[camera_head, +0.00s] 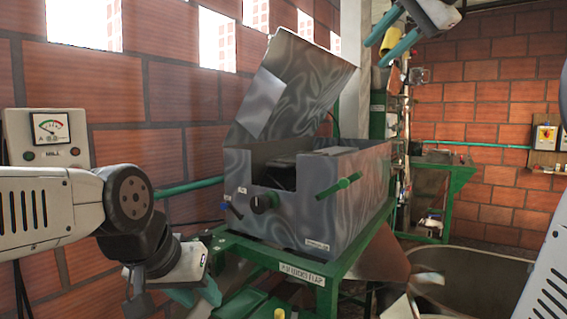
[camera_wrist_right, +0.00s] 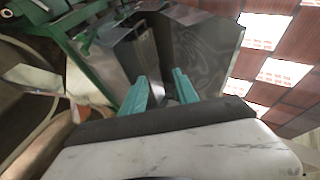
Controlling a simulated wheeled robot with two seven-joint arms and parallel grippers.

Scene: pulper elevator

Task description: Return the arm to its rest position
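My right gripper (camera_head: 390,42) is raised at the top of the head view, its two teal fingers apart and nothing between them. In the right wrist view its fingers (camera_wrist_right: 162,92) are also apart and empty, with the grey metal machine beyond them. My left gripper (camera_head: 197,295) hangs low at the bottom of the head view, left of the green stand; its teal fingers look apart, with nothing seen between them. The machine (camera_head: 340,200) has its lid (camera_head: 290,90) tilted up. Neither gripper appears to touch it.
The green stand (camera_head: 345,262) carries the machine. A gauge panel (camera_head: 48,137) is on the brick wall at left. A large round tub (camera_head: 480,275) stands at lower right. A green table (camera_head: 450,172) and a switch box (camera_head: 546,137) are at the back right.

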